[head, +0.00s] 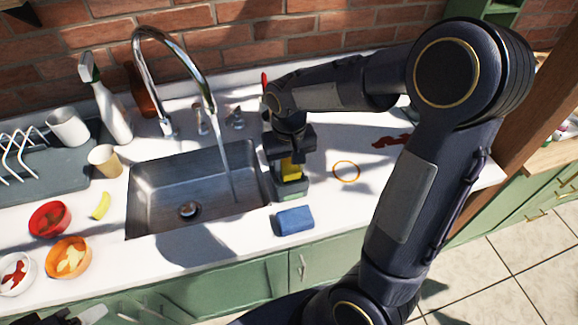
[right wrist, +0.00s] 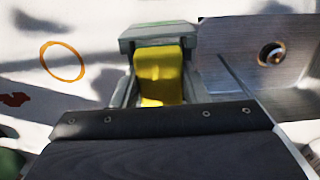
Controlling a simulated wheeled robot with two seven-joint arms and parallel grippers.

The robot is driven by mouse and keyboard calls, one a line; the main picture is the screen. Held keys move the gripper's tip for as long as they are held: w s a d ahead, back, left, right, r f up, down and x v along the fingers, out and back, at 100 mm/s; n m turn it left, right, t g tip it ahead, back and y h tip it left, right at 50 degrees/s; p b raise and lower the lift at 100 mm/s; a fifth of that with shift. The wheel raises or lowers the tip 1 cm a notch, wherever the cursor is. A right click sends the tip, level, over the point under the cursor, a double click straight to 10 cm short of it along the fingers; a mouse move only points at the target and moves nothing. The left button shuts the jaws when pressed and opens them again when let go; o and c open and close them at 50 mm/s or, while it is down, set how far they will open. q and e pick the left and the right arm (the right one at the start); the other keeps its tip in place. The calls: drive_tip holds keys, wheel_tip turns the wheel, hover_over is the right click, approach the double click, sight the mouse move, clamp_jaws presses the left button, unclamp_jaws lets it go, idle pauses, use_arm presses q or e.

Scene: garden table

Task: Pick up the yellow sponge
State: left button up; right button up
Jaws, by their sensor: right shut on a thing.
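The yellow sponge (head: 291,168) is at the right edge of the sink, between the jaws of my right gripper (head: 290,172). In the right wrist view the yellow sponge (right wrist: 160,75) fills the space between the fingers, and the right gripper (right wrist: 160,85) is shut on it. The gripper hides part of the sponge. Part of my left gripper (head: 88,316) shows at the bottom left edge; its jaws cannot be made out.
A blue sponge (head: 294,219) lies near the counter's front edge. The sink (head: 150,200) is left of my right gripper, with the tap (head: 208,95) behind. An orange ring (head: 346,171) lies to the right. Bowls, a cup (head: 104,161) and a spray bottle (head: 110,110) stand left.

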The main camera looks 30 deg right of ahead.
wheel_tip(320, 180, up, 3)
drive_tip(key=shift+s+f, duration=0.15)
drive_tip(key=s+a+r+b, duration=0.2)
drive_tip(key=s+a+r, duration=0.1)
drive_tip(key=s+r, duration=0.6)
drive_tip(key=s, duration=0.4)
drive_tip(key=shift+s+a+r, duration=0.15)
drive_tip(key=shift+s+r, duration=0.05)
